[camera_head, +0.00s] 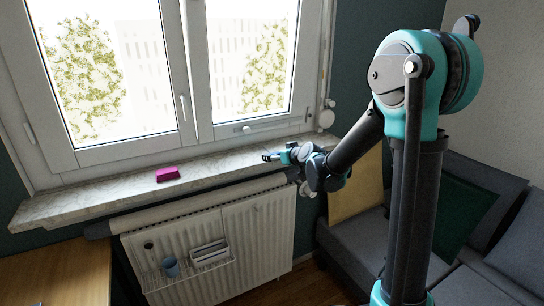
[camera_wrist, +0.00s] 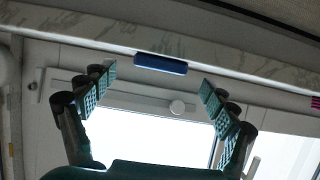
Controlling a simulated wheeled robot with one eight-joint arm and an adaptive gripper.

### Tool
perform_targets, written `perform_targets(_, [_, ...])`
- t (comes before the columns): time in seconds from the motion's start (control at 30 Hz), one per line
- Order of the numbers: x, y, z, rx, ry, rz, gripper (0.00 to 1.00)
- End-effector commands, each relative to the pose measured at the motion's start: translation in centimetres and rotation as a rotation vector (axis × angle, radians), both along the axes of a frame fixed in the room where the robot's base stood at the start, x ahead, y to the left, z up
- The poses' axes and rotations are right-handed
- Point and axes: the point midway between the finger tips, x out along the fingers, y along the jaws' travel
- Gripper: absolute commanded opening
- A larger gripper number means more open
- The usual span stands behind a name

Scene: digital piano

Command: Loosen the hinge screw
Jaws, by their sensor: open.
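My gripper (camera_head: 270,156) is over the right part of the marble window sill, in front of the right window pane. In the wrist view my gripper (camera_wrist: 158,83) is open, its two teal padded fingers wide apart. A dark blue block (camera_wrist: 160,63) shows near the sill edge between the fingertips; I see no contact. I cannot tell which part is the hinge screw.
A magenta block (camera_head: 168,174) lies on the sill (camera_head: 110,190) left of my gripper. A white radiator (camera_head: 265,232) with a small rack stands below. Window handles (camera_head: 184,107) stick out. A grey sofa (camera_head: 350,245) and yellow cushion (camera_head: 357,188) are at the right.

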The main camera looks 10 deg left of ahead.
Motion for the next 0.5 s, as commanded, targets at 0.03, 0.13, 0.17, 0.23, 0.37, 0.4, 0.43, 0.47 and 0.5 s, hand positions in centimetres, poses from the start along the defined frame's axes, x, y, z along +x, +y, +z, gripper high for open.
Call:
perform_targets(0.03, [0.6,0.5,-0.3,0.000,0.000,0.001,0.86])
perform_targets(0.13, [1.3,1.0,-0.6,0.001,-0.001,0.001,0.86])
perform_targets(0.17, [1.5,1.1,-0.7,0.001,-0.001,0.001,0.86])
perform_targets(0.23, [1.7,1.2,-0.9,0.001,-0.001,0.000,0.86])
perform_targets(0.37, [1.8,1.3,-0.9,0.000,0.000,0.000,0.86])
perform_targets(0.4, [1.8,1.3,-0.9,0.000,0.000,0.000,0.86])
perform_targets(0.43, [1.8,1.3,-0.9,0.000,0.000,0.000,0.86])
perform_targets(0.47, [1.8,1.3,-0.9,0.000,0.000,0.000,0.86])
perform_targets(0.5, [1.8,1.3,-0.9,0.000,0.000,0.000,0.84])
